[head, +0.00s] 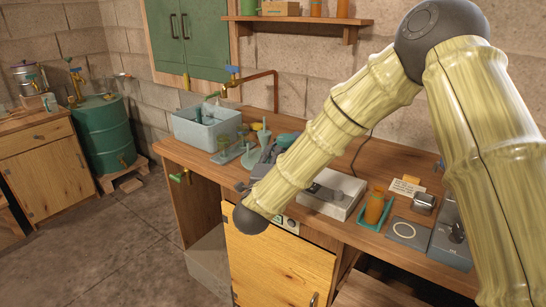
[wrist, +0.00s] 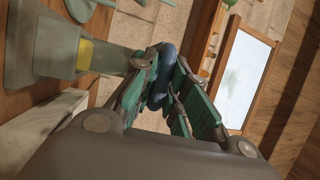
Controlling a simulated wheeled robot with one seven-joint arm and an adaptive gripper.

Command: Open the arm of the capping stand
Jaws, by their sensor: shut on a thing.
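In the wrist view, my gripper (wrist: 163,88) is shut on a dark blue rounded grip (wrist: 168,60). The grip appears to be the end of the capping stand's arm; the fingers hide part of it. The grey-green capping stand (wrist: 52,48), with a yellow part on it, shows at the upper left, and a grey-green bar (wrist: 110,60) runs from it towards the fingers. How far the arm is open is hard to tell. In the head view my own arm covers much of this area, and I cannot make out the grip there.
On the wooden bench stand a pale blue basin (head: 200,128), a white-grey flat device (head: 335,192), an orange bottle (head: 375,206) in a teal tray and a small metal box (head: 423,203). A copper pipe (head: 262,80) and a shelf (head: 300,20) are on the wall behind.

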